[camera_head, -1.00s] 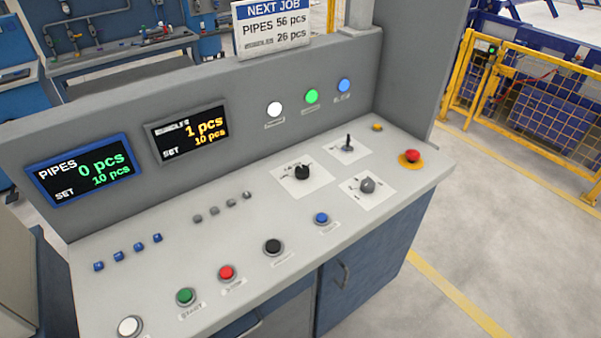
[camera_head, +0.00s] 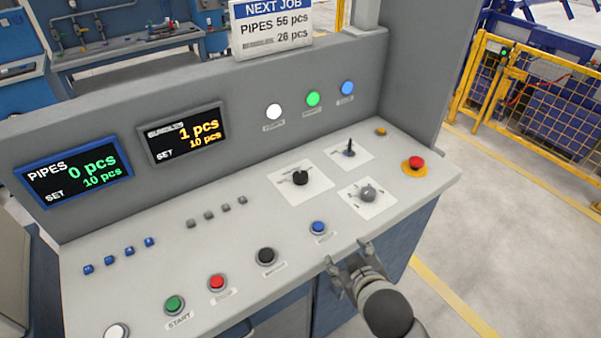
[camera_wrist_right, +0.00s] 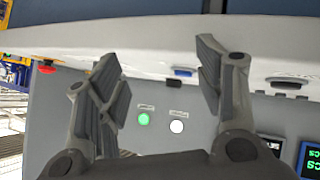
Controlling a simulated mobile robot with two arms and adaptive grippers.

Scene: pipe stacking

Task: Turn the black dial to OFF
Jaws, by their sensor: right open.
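The black dial (camera_head: 300,177) sits on a white label plate in the middle of the sloped console top, its pointer markings too small to read. My right gripper (camera_head: 350,258) is at the console's front edge, below and to the right of the dial, apart from it. In the right wrist view the right gripper (camera_wrist_right: 157,62) shows two spread fingers with nothing between them. The console appears upside down there, and I cannot surely pick out the black dial. My left gripper is not in view.
A grey knob (camera_head: 368,194), a small black lever (camera_head: 350,150) and a red emergency button (camera_head: 416,163) stand right of the dial. A blue button (camera_head: 318,228) and a black push button (camera_head: 266,257) lie in front. The upright panel (camera_head: 230,95) rises behind.

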